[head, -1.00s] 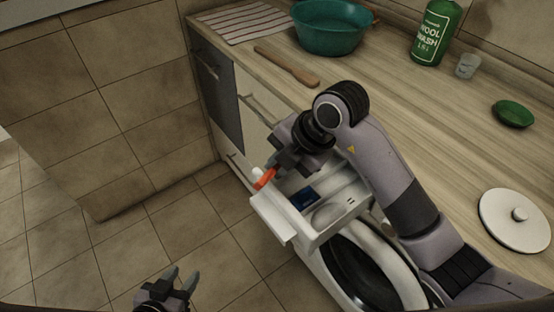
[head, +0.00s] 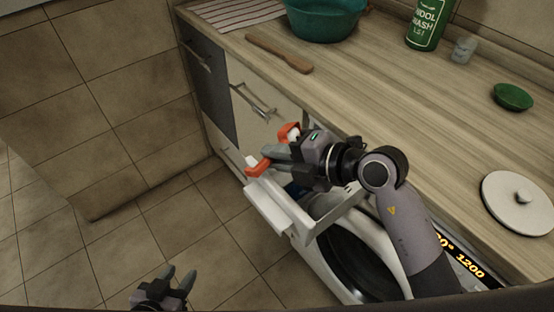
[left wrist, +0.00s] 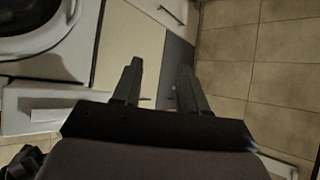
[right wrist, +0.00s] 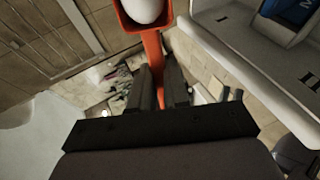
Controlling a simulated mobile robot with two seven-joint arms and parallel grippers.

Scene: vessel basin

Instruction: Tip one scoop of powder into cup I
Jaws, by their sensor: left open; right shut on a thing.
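An orange scoop (head: 289,131) with a white heap of powder in its bowl is held by my right gripper (head: 268,155). The jaws are shut on its handle. In the right wrist view the bowl (right wrist: 163,8) is cut off at the top edge, with white powder inside. The white dispenser drawer (head: 268,209) of the washing machine is pulled out below the gripper. Its compartments are largely hidden by my right arm in the head view, and I cannot read which is cup I. A blue insert (right wrist: 288,12) shows in the drawer. My left gripper (head: 178,277) is open and empty, low over the floor.
The wooden counter (head: 400,120) holds a teal basin (head: 322,18), a wooden paddle (head: 280,54), a green bottle (head: 427,22), a small clear cup (head: 463,49), a green dish (head: 512,97) and a white lid (head: 520,200). Cabinet handles (head: 252,102) stick out beside the drawer. The floor is clear.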

